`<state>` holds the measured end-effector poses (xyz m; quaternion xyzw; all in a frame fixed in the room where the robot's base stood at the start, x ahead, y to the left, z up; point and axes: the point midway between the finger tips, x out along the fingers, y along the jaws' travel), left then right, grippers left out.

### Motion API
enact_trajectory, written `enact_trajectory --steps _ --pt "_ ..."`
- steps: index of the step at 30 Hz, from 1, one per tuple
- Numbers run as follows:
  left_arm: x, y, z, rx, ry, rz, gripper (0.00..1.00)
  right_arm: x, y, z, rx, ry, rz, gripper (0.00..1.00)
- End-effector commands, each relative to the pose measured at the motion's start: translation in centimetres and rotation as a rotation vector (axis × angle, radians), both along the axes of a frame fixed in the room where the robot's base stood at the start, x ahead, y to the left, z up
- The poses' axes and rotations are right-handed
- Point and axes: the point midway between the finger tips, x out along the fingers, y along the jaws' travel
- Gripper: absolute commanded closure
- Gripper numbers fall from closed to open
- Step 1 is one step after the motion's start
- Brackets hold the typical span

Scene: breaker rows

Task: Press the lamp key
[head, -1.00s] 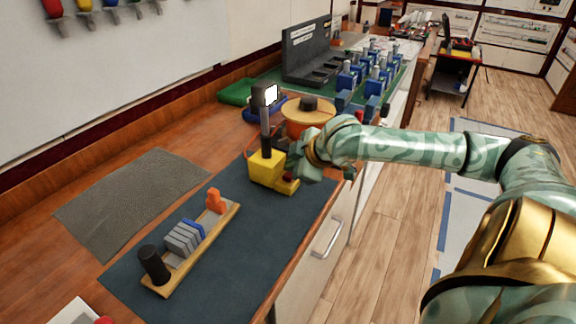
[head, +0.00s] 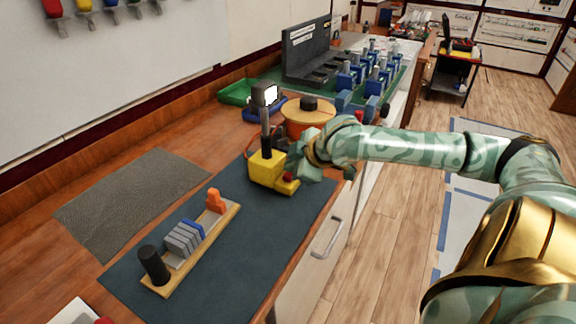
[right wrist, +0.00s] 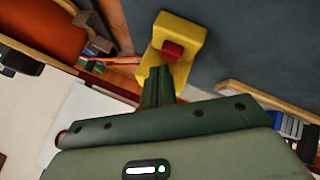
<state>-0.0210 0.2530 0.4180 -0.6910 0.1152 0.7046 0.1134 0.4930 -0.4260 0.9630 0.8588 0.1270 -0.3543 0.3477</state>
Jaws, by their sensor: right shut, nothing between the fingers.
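The lamp post (head: 265,130) has a dark stem and a head with a bright white face (head: 271,95). It stands on a yellow base (head: 264,170) on the dark mat. The red lamp key (head: 289,177) sits on the low front part of the base; it also shows in the right wrist view (right wrist: 172,50). My right gripper (head: 294,166) is beside the key on its right. In the right wrist view the closed fingertips (right wrist: 160,72) are empty and just short of the key; contact cannot be told. My left gripper is out of view.
A wooden rail (head: 190,250) with grey, blue and orange modules and a black knob lies on the mat (head: 250,260). An orange spool (head: 306,115) stands behind the lamp. Blue devices (head: 350,78) stand farther back. A grey mesh mat (head: 130,200) lies left.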

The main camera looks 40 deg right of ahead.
Motion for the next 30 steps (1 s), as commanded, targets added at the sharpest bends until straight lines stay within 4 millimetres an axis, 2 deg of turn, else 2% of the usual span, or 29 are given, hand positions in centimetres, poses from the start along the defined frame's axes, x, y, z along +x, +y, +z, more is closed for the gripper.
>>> enact_trajectory --steps 17,30 --pt "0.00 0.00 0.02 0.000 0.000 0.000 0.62 0.00 0.00 -0.02 0.000 0.000 0.000 1.00" --pt "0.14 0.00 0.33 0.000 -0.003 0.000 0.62 -0.02 0.01 -0.88 0.000 0.000 0.000 1.00"
